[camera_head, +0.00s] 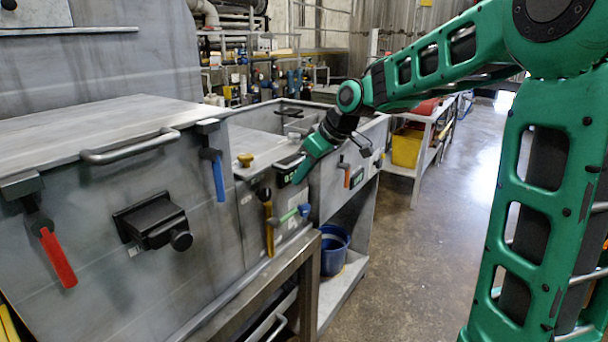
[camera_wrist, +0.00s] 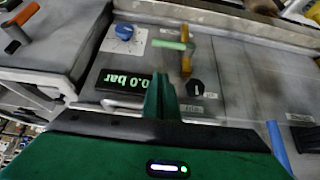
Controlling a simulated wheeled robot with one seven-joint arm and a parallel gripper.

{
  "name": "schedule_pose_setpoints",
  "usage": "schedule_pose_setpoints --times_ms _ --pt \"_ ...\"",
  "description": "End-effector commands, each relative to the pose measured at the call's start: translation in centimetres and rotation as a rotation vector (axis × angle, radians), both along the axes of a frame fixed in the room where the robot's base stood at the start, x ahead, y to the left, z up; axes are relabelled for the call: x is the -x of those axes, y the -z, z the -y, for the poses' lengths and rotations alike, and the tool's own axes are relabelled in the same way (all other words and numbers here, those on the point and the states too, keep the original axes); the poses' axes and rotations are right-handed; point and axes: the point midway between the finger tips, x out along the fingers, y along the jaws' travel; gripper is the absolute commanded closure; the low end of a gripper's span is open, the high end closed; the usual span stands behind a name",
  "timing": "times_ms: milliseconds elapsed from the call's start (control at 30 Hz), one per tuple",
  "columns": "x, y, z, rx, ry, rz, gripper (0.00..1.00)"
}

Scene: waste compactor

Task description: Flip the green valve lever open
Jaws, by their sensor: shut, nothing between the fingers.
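The green valve lever (camera_head: 288,215) sticks out roughly sideways on the grey front panel, between the yellow lever (camera_head: 268,228) and the blue knob (camera_head: 304,210). In the wrist view the green lever (camera_wrist: 170,44) lies beyond the fingers, its right end close to the yellow lever (camera_wrist: 186,55). My gripper (camera_head: 299,179) is shut and empty, in front of the panel and above the green lever. Its closed fingers (camera_wrist: 160,92) show beside the pressure display (camera_wrist: 125,83), apart from the lever. Whether the fingers touch the panel, I cannot tell.
A red lever (camera_head: 58,258) and a blue lever (camera_head: 218,176) hang on the larger cabinet at left. An orange lever (camera_head: 347,176) is on the panel to the right. A blue bucket (camera_head: 334,250) stands below. The floor (camera_head: 410,250) at right is clear.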

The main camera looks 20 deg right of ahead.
Motion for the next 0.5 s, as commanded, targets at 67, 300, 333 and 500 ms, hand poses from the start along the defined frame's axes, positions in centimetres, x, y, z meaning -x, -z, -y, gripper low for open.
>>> schedule_pose_setpoints --times_ms 67,300,333,500 --pt "-0.6 1.5 -0.6 -0.001 -0.001 -0.004 1.0" --pt "-2.6 5.1 -2.0 0.0 -0.002 -0.004 1.0" --pt "-2.8 5.6 -2.1 0.0 -0.001 -0.003 1.0" --pt "-2.3 7.8 -1.7 0.001 0.001 -0.002 1.0"
